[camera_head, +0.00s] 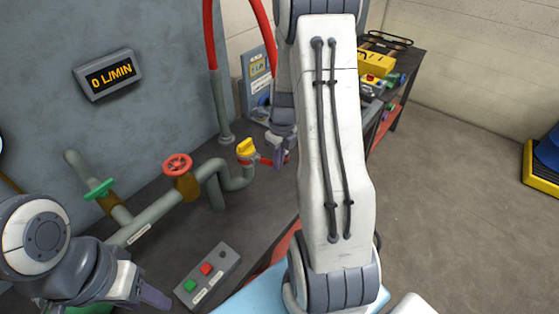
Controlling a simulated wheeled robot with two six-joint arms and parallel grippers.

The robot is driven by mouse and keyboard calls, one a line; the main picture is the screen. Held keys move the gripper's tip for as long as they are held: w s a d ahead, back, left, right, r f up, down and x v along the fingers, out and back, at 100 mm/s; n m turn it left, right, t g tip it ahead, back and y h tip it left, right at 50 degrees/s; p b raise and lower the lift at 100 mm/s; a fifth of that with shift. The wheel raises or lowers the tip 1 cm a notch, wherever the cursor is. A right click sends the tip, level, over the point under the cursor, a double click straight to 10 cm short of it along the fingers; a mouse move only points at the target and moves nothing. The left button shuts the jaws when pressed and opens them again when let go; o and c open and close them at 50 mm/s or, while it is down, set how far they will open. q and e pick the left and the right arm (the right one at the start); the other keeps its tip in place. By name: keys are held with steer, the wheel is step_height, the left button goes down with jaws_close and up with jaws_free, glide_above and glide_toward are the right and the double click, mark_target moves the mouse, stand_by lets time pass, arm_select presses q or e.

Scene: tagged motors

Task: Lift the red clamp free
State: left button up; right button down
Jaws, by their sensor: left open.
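The red clamp (266,161) appears as a small red piece just below and right of the yellow valve handle (246,148), at the end of the bent pipe. My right gripper (281,158) points down at the red piece, in front of part of it. I cannot tell whether its fingers are closed on it or only beside it. My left gripper (152,296) is open at the lower left, low and well away from the clamp.
A grey pipe (152,211) carries a red handwheel (177,164) and a green valve handle (99,188). A button box (207,276) lies on the bench front. A flow display (109,74) reads 0 L/MIN. My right arm blocks the middle; open floor lies right.

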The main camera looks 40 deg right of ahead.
arm_select(q)
steer(key=shift+r, duration=0.1)
arm_select(e)
steer(key=shift+w+r, duration=0.25)
steer(key=shift+w, duration=0.2)
steer(key=shift+r+p, duration=0.6)
steer(key=shift+p, duration=0.2)
steer(key=shift+r, duration=0.15)
arm_select(q)
steer(key=shift+s+b, duration=0.4)
steer(key=shift+b, duration=0.3)
arm_select(e)
step_height(320, 180, up, 9)
steer(key=s, duration=0.3)
steer(key=shift+d, duration=0.3)
